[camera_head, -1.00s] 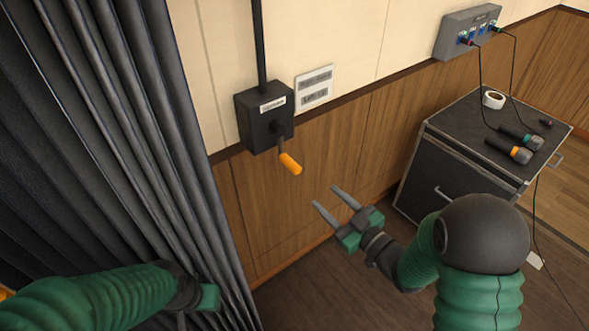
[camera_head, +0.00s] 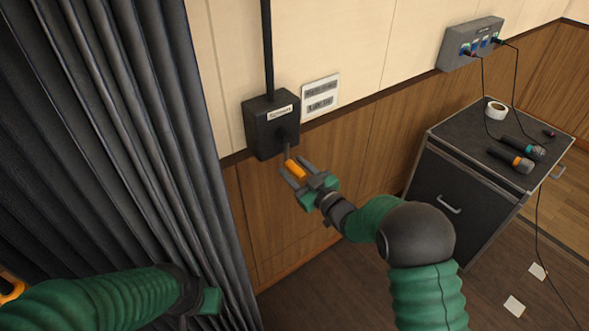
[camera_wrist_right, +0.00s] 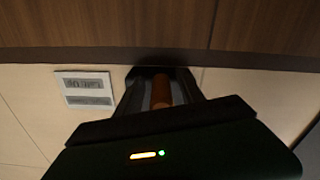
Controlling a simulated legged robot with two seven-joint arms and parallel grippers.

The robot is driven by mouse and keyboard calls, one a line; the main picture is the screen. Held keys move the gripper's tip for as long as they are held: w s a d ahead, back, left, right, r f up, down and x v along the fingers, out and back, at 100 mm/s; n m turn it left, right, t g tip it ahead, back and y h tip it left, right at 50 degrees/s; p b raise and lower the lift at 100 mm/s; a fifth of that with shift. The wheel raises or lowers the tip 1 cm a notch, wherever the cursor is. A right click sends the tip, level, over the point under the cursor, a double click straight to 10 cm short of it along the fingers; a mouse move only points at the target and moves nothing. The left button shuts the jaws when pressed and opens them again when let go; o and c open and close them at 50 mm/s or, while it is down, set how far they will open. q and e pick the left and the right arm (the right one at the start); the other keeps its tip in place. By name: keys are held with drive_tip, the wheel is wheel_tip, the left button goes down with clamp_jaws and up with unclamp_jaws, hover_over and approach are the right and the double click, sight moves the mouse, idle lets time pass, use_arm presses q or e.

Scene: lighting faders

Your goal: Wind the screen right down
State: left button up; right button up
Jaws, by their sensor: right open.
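A black winch box (camera_head: 271,125) with a small label is fixed to the wall. A crank hangs below it with an orange handle (camera_head: 295,169). My right gripper (camera_head: 298,171) is open, its two fingers on either side of the orange handle. In the right wrist view the handle (camera_wrist_right: 161,91) shows between the open fingers (camera_wrist_right: 162,88); I cannot tell whether they touch it. My left gripper (camera_head: 205,303) is low at the left in front of the grey curtain; its fingers are hidden. The screen is not seen.
Grey curtains (camera_head: 120,130) hang at the left. A sign (camera_head: 320,96) is beside the box. A black case (camera_head: 455,185) at the right holds microphones (camera_head: 512,159) and tape (camera_head: 495,110). A socket box (camera_head: 470,44) with cables is on the wall.

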drive_tip(key=shift+c, duration=0.4)
drive_tip(key=shift+a, duration=0.1)
drive_tip(key=c, duration=0.5)
clamp_jaws()
drive_tip(key=shift+f, duration=0.1)
